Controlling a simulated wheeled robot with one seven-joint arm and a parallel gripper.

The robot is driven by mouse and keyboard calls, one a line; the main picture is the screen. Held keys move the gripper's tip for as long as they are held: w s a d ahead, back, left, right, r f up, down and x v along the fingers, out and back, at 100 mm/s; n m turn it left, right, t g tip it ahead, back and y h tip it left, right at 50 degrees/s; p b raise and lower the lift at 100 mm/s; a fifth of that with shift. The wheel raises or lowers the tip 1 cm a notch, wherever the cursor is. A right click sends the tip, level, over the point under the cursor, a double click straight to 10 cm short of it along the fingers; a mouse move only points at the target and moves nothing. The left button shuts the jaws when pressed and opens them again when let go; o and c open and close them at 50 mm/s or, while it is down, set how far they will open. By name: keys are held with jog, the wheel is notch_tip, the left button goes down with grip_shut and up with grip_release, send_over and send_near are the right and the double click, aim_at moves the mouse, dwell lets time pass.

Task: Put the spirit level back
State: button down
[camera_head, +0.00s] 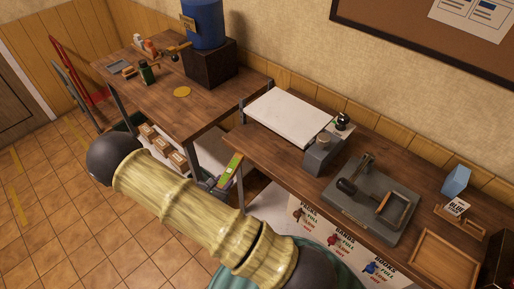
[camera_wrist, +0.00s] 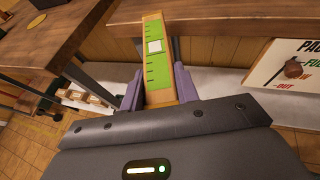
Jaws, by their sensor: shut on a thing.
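The spirit level (camera_wrist: 155,62), a green and yellow bar with a pale square window, stands out lengthwise from between the purple-grey fingers of my gripper (camera_wrist: 158,88) in the wrist view. My gripper is shut on its near end. In the head view the spirit level (camera_head: 232,165) shows at the front left corner of the right bench (camera_head: 262,160), near the gap between the two benches. My gripper (camera_head: 222,182) is partly hidden there behind my arm. I cannot tell whether the level touches the bench edge.
The left bench (camera_head: 150,85) carries a blue drum (camera_head: 206,22) on a dark block, a yellow disc (camera_head: 182,92) and small items. The right bench holds a white board (camera_head: 290,115), a grey press (camera_head: 365,205) and a wooden tray (camera_head: 445,262). Small boxes (camera_head: 160,145) sit on a low shelf.

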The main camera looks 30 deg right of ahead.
aim_at(225, 176)
jog(key=shift+w, duration=0.1)
dwell(0.3)
jog(key=w+a+b, duration=0.1)
jog(key=b, duration=0.3)
jog(key=shift+r+m+g+h+b, duration=0.3)
jog(key=shift+m+g+b, duration=0.05)
jog(key=shift+m+g, duration=0.05)
jog(key=r+m+g+b, duration=0.1)
jog(key=b, duration=0.3)
jog(key=s+a+r+m+g+h+b, duration=0.1)
jog(key=b, duration=0.3)
jog(key=shift+s+a+b, duration=0.15)
jog(key=shift+a+b, duration=0.15)
jog(key=shift+s+a+r+m+g+h+b, duration=0.1)
jog(key=shift+s+r+m+g+h+b, duration=0.25)
jog(key=shift+r, duration=0.2)
jog(key=w+d, duration=0.2)
jog(key=d, duration=0.3)
jog(key=w+d+p, duration=0.1)
jog(key=d, duration=0.4)
jog(key=w+d, duration=0.2)
jog(key=d, duration=0.3)
jog(key=shift+w+d, duration=0.25)
jog(key=shift+w, duration=0.1)
